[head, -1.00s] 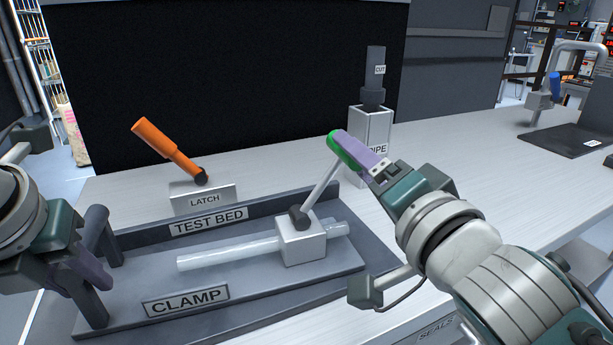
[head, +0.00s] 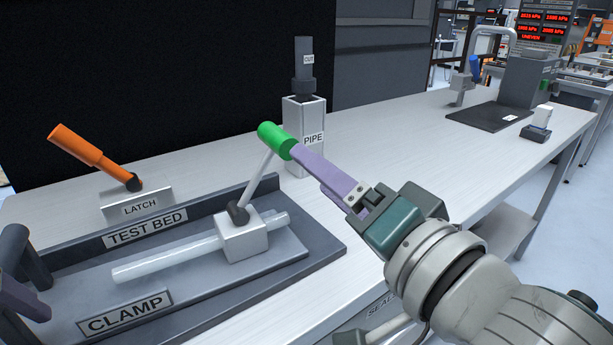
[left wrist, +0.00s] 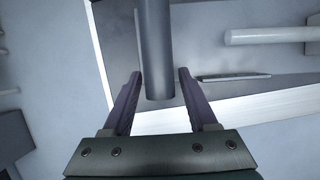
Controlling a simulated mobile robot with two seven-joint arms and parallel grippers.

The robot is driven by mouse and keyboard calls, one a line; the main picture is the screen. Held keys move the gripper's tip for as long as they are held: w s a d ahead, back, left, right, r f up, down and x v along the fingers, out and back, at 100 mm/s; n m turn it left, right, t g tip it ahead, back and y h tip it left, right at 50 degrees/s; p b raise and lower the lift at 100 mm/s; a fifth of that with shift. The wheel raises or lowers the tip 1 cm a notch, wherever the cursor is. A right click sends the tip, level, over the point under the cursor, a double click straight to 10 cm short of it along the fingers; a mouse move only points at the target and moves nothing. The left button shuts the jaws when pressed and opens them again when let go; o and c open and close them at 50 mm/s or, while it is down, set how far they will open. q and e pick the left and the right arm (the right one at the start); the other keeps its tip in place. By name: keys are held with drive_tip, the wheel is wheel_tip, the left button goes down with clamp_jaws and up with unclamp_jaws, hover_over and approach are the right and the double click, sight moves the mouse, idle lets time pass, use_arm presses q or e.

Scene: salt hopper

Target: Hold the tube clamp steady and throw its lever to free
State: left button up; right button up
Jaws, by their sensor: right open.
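The tube clamp (head: 243,240) is a pale block around a clear tube (head: 165,261) on the dark test bed (head: 300,262). Its lever (head: 258,180) stands up, leaning right, with a green knob (head: 272,138) on top. My right gripper (head: 296,150) is open, its purple fingers reaching to the knob's right side. Whether they touch it is unclear. My left gripper shows partly at the left edge of the head view (head: 22,297). In the left wrist view its fingers (left wrist: 160,76) are open either side of the bed's dark round bar (left wrist: 155,45), with gaps visible.
A latch with an orange handle (head: 88,148) stands behind the bed. A pipe stand (head: 303,140) is behind the clamp. A dark mat (head: 492,117) with a fixture lies farther right.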

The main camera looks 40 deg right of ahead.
use_arm(q)
drive_tip(key=shift+o, duration=0.5)
drive_tip(key=shift+w+r, duration=0.1)
drive_tip(key=shift+r, duration=0.1)
